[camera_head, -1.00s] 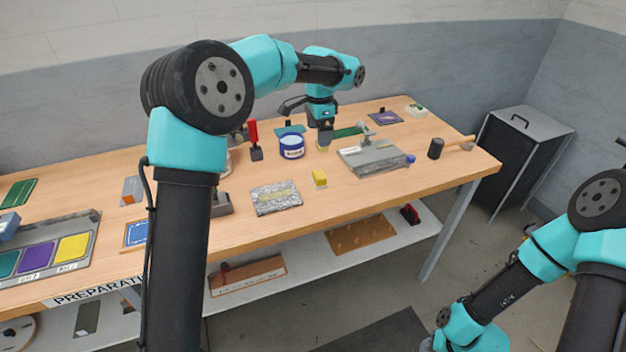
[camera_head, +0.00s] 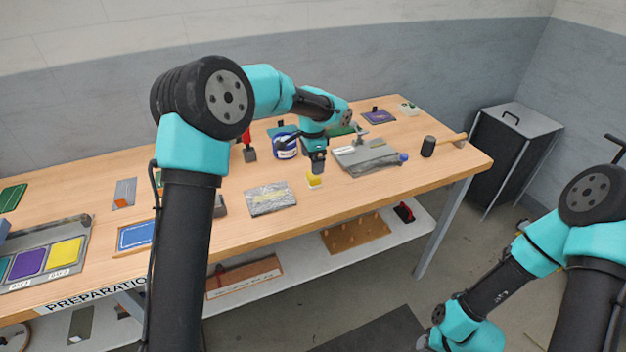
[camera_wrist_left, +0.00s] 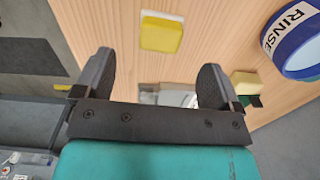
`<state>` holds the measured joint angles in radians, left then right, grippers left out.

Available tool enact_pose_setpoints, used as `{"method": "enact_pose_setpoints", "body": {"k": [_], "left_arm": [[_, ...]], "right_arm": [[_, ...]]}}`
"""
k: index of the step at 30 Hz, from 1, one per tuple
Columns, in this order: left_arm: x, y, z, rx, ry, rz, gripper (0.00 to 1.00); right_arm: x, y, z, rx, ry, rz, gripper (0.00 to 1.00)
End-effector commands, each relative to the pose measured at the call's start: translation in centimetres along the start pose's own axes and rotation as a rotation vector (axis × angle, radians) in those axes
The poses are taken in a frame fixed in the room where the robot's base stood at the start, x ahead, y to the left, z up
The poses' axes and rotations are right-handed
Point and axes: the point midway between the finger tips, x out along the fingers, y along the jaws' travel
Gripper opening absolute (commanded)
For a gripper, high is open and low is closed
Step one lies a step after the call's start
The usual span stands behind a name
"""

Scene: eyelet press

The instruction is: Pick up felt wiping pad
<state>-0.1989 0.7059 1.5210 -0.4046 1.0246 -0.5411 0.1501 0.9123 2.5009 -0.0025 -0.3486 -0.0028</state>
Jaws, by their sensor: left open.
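A small yellow block with a pale layer, which I take for the felt wiping pad (camera_head: 313,181), lies on the wooden table. My left gripper (camera_head: 317,168) is just above and behind it, pointing down. In the left wrist view the pad (camera_wrist_left: 161,35) lies beyond the fingertips, roughly centred between them and not held. The left gripper (camera_wrist_left: 155,70) is open, with nothing between its fingers. A gap to the pad shows in this view. My right arm is at the lower right of the head view; its gripper does not show.
A blue and white RINSE tub (camera_head: 286,146) stands behind the pad; it also shows in the wrist view (camera_wrist_left: 296,42). A second yellowish block (camera_wrist_left: 243,82) lies near it. A grey fixture (camera_head: 366,158) is to the right, a grey patterned plate (camera_head: 270,198) to the left.

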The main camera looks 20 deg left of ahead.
Motion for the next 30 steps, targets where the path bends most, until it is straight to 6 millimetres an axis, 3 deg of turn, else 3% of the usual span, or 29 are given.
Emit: {"method": "enact_pose_setpoints", "body": {"k": [6, 19, 30], "left_arm": [[2.1, 0.0, 0.0, -0.002, -0.001, 0.001, 0.89], [2.8, 0.0, 0.0, -0.001, 0.0, 0.001, 0.89], [7.1, -0.1, -0.3, -0.001, -0.001, 0.001, 0.89]], "right_arm": [[0.0, 0.0, 0.0, 0.0, 0.0, 0.0, 0.43], [0.0, 0.0, 0.0, 0.0, 0.0, 0.0, 0.43], [0.0, 0.0, 0.0, 0.0, 0.0, 0.0, 0.43]]}}
